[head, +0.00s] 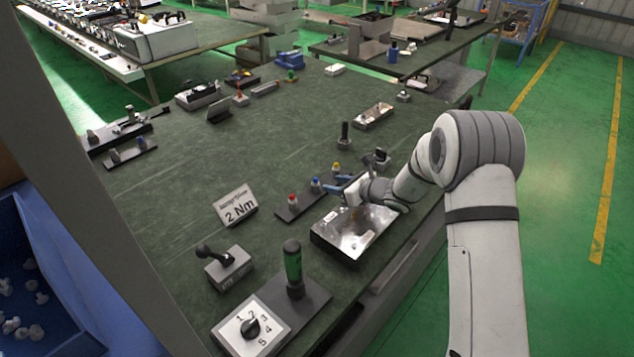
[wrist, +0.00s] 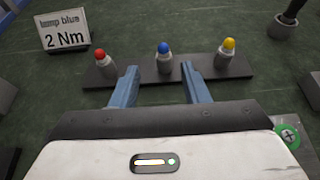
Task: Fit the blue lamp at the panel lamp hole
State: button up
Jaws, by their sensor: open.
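The blue lamp (head: 316,185) stands upright on a dark strip between a red lamp (head: 292,200) and a yellow lamp (head: 336,168). In the wrist view the blue lamp (wrist: 164,58) appears between and just beyond the fingertips of my gripper (wrist: 159,80). My gripper (head: 338,184) is open with nothing between its blue fingers. I cannot tell how far the fingers are from the lamp. The metal panel (head: 340,238) lies on the table below my wrist in the head view; its lamp hole cannot be made out.
The lamp strip (head: 285,214) lies on the green table (head: 175,210). A "2 Nm" sign (head: 236,205) stands left of it. A green-handled tool (head: 293,264), a numbered dial box (head: 250,326) and a lever box (head: 228,266) stand nearer. Table left of the sign is clear.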

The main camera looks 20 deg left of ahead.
aim_at(317, 180)
jog(key=x, duration=0.2)
jog(key=p+x, duration=0.1)
jog(key=x, duration=0.1)
jog(key=p+x, duration=0.1)
jog(key=x, duration=0.2)
jog(key=shift+w+f, duration=0.1)
jog(key=shift+w, duration=0.2)
jog(key=shift+c, duration=0.2)
grip_shut()
